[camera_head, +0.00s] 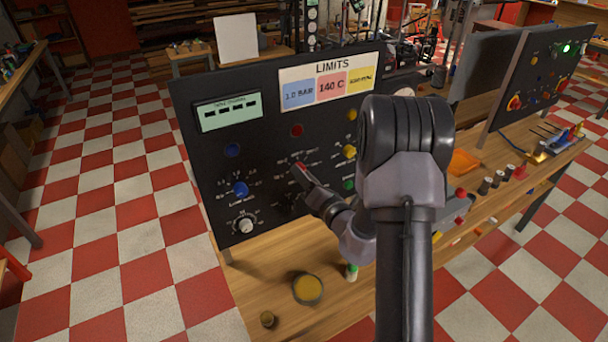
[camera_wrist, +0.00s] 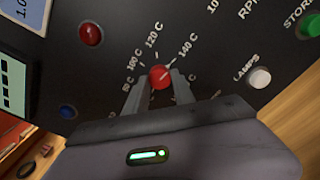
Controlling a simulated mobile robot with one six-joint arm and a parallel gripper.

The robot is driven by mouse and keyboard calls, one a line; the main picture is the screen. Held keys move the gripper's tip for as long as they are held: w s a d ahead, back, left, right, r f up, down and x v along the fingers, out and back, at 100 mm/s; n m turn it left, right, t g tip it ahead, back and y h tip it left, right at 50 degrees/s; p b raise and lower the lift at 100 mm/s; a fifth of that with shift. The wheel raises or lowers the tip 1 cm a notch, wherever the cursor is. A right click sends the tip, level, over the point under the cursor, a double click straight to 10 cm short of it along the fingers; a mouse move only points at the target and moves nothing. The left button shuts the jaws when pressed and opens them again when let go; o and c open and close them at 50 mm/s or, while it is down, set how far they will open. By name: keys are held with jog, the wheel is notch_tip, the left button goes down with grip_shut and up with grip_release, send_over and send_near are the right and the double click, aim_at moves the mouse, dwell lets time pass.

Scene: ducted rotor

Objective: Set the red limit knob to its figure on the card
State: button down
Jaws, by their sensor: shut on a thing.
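The red limit knob (camera_wrist: 160,78) is on the black panel, ringed by marks including 100 C, 120 C and 140 C. My gripper (camera_wrist: 159,87) is shut on it, one finger on each side. A pale line on the knob seems to point up and right, towards 140 C; it is too small to be sure. In the head view my gripper (camera_head: 305,176) is at the panel, and my arm hides part of it. The LIMITS card (camera_head: 330,80) shows 1.0 BAR on blue, 140 C on pink and a yellow field too small to read.
A blue knob (camera_head: 240,188) and a white knob (camera_head: 245,225) are to the left. A red lamp (camera_wrist: 91,34) and a white button (camera_wrist: 260,77) flank the red knob. A round yellow-topped tin (camera_head: 307,288) stands on the wooden bench (camera_head: 255,280) below.

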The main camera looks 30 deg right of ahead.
jog(key=c, duration=1.1)
grip_release()
jog(key=shift+w, duration=0.1)
jog(key=shift+o, duration=0.2)
jog(key=s+p, duration=0.7)
jog(key=s, duration=1)
jog(key=shift+s+d, duration=0.25)
jog(key=shift+d, duration=0.05)
